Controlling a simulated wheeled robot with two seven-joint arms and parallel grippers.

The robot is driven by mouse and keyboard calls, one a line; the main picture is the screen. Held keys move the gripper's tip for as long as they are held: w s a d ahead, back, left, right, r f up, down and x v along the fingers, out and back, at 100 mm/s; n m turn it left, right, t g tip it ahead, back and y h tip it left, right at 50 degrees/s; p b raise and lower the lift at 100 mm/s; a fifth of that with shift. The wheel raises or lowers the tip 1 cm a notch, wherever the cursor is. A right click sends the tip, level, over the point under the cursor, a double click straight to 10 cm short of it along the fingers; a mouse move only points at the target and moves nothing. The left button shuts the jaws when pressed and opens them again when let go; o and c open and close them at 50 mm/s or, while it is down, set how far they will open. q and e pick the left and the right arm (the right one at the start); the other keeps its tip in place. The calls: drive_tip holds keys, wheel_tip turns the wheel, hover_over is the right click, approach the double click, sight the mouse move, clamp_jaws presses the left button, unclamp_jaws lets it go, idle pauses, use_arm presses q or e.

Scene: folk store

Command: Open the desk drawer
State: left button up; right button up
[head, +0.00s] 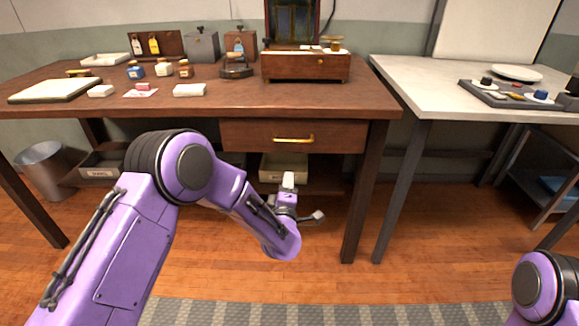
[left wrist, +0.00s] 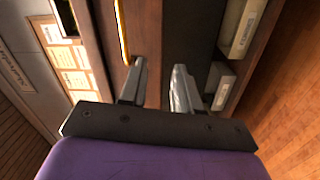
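The wooden desk drawer (head: 250,138) sits under the right part of the brown desk, and its front looks flush and closed. Its brass bar handle (head: 293,140) is on the drawer front; the handle also shows in the left wrist view (left wrist: 121,32), at the upper left, just beyond the left fingertip. My left gripper (left wrist: 160,82) is open and empty, with its fingers apart and pointing toward the desk, close to the handle but not around it. In the head view the left gripper is below the drawer, partly hidden by its own wrist. My right gripper is out of view; only part of my right arm shows.
The brown desk top (head: 215,100) carries a wooden box (head: 290,68), small jars, a stamp and papers. A white-topped table (head: 420,85) stands at the right. Under the desk are a storage box (head: 283,165) and, at left, a metal bin (head: 45,170).

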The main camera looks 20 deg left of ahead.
sight(292, 141)
use_arm(q)
drive_tip(key=w+r, duration=0.2)
drive_tip(key=w, duration=0.2)
drive_tip(key=w+a+r+n+t, duration=0.1)
drive_tip(key=w+r, duration=0.1)
drive_tip(key=w, duration=0.2)
drive_tip(key=w+a+r+n+y, duration=0.1)
drive_tip(key=w+r, duration=0.1)
drive_tip(key=w, duration=0.2)
drive_tip(key=shift+w+a+r+t+b, duration=0.2)
drive_tip(key=shift+w+r+t+b, duration=0.1)
drive_tip(key=shift+r+b, duration=0.1)
drive_tip(key=shift+s, duration=0.1)
clamp_jaws()
